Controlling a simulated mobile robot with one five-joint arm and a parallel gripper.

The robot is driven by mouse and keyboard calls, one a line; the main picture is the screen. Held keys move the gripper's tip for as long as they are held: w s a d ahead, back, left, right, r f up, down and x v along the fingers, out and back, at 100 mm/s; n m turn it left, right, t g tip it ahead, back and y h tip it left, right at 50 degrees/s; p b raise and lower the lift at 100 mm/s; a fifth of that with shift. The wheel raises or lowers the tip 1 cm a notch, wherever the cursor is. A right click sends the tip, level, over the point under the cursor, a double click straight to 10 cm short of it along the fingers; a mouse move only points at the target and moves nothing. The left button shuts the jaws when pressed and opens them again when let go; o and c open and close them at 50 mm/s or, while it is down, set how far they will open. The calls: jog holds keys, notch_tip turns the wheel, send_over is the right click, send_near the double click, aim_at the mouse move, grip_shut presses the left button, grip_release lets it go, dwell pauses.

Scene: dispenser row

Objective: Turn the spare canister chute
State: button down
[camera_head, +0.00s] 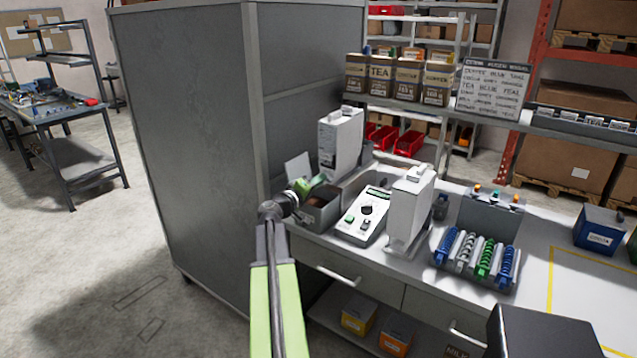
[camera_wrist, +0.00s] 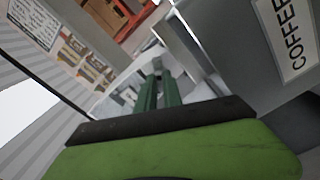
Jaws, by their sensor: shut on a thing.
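My gripper (camera_head: 304,187) is at the left end of the counter, beside the grey cabinet and just in front of a white canister unit (camera_head: 341,140). In the wrist view its dark green fingers (camera_wrist: 159,88) are close together on a small part at their tips. That part is too small to make out, and I cannot tell whether it is the chute. A grey body with a COFFEE label (camera_wrist: 288,38) is close on the right there. An open grey bin (camera_head: 320,216) with brown contents stands just below the gripper. A second white canister unit (camera_head: 410,209) stands further right.
The tall grey cabinet (camera_head: 190,130) closes off the left side. A white control box (camera_head: 361,215) with a dial stands between the canister units. A rack of blue, white and green coils (camera_head: 477,258) is to the right.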

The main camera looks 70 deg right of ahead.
dwell(0.3)
jog(key=c, duration=1.5)
grip_release()
jog(key=v, duration=1.7)
jog(key=shift+w+a, duration=0.1)
jog(key=shift+a, duration=0.15)
